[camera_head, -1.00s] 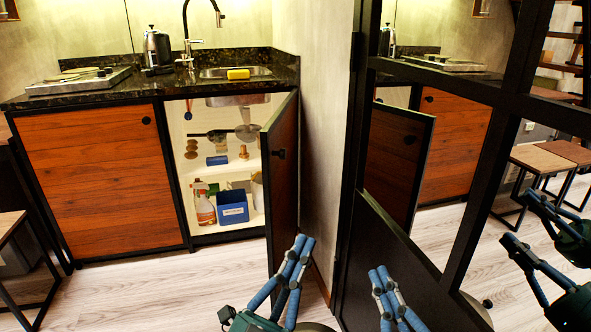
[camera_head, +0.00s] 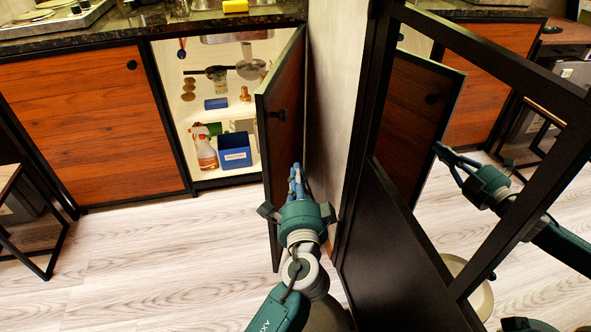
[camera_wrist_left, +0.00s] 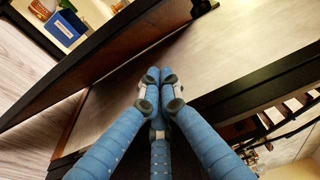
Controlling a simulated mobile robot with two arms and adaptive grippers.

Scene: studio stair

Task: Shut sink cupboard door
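My left gripper (camera_head: 297,170) is at the lower part of that face, between the door and the pale wall. In the left wrist view its blue fingers (camera_wrist_left: 155,76) come together at the tips with nothing between them. The door (camera_wrist_left: 100,62) runs along their left there; whether they touch it cannot be told. My right gripper is not in view.
The open cupboard holds a blue box (camera_head: 235,151), a spray bottle (camera_head: 205,148) and hanging pans. A dark-framed mirror panel (camera_head: 400,225) to the right reflects the door and my arm. A stool (camera_head: 30,215) stands at the left. The floor before the cupboard is clear.

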